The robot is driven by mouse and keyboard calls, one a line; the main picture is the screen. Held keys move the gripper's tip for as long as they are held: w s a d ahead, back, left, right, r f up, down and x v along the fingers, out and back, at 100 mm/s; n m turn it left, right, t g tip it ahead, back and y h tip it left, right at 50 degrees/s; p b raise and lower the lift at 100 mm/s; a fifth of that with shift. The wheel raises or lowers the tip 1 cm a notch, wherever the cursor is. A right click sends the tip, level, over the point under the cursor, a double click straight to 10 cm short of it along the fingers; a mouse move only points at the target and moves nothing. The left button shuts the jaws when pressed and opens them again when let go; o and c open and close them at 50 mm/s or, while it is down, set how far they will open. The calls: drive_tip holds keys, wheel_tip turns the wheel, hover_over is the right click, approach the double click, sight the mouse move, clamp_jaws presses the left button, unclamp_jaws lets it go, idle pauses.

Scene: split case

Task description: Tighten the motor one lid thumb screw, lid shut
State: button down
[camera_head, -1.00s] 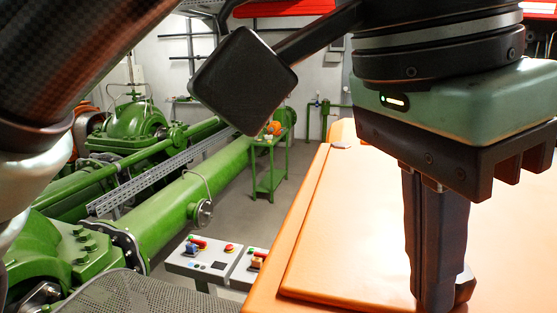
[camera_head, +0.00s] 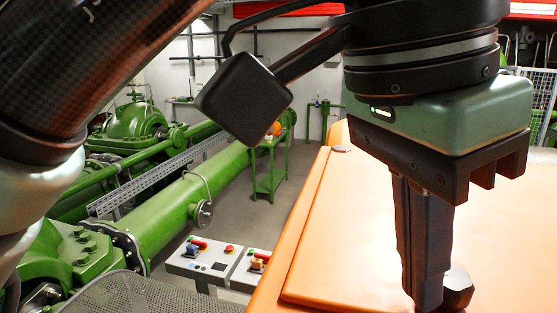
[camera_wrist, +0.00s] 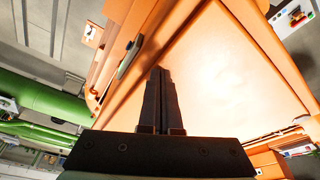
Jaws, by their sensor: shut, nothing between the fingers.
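The orange lid (camera_head: 350,235) fills the lower right of the head view and looks shut on its orange case (camera_head: 280,270). A dark rounded knob (camera_head: 457,289), apparently the thumb screw, stands just right of my fingertips. I cannot tell whether they touch. My gripper (camera_head: 425,303) points down over the lid with its fingers together and nothing held. In the wrist view, my gripper (camera_wrist: 160,72) shows both fingers closed side by side against the bright lid (camera_wrist: 225,75). The knob is not clear in the wrist view.
A small grey fitting (camera_head: 341,149) sits at the far corner of the case. Control boxes (camera_head: 208,262) with coloured buttons stand left of it. Green pipes (camera_head: 180,205) and a green stand (camera_head: 270,170) lie beyond, with open floor between.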

drive_tip(key=shift+w, duration=0.65)
drive_tip(key=shift+w, duration=0.1)
drive_tip(key=shift+a, duration=0.25)
drive_tip(key=shift+a, duration=0.2)
wheel_tip(320, 180, up, 6)
idle(0.5)
